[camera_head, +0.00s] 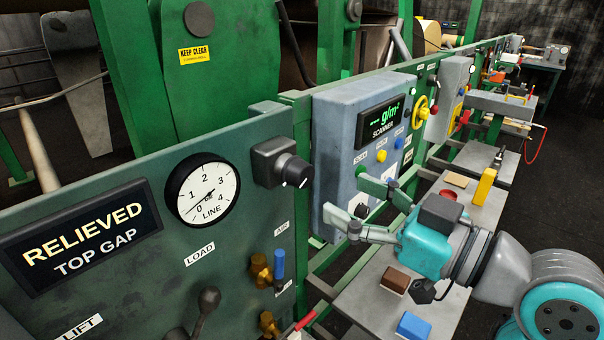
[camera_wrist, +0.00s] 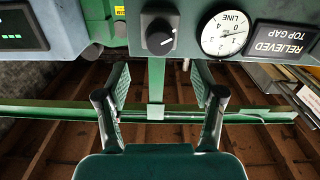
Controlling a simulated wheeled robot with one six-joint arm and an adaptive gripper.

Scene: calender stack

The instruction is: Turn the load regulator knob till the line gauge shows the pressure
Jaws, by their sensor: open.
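The load regulator knob (camera_head: 295,171) is black with a white mark and sits on a grey box on the green panel. It also shows upside down in the wrist view (camera_wrist: 160,38). The round white line gauge (camera_head: 203,188) is left of it, marked 0 to 4; its thin needle lies near the low end, exact reading unclear. It also shows in the wrist view (camera_wrist: 228,33). My gripper (camera_head: 346,195) is open and empty, to the right of the knob and apart from it. In the wrist view the fingers (camera_wrist: 160,80) stand below the knob in the picture.
A display (camera_head: 82,232) reads "RELIEVED TOP GAP". Below the gauge are a LOAD label (camera_head: 200,254), a lever (camera_head: 208,300) and a blue-handled valve (camera_head: 279,265). A grey scanner box (camera_head: 335,115) stands behind my gripper. A shelf (camera_head: 365,315) holds coloured blocks.

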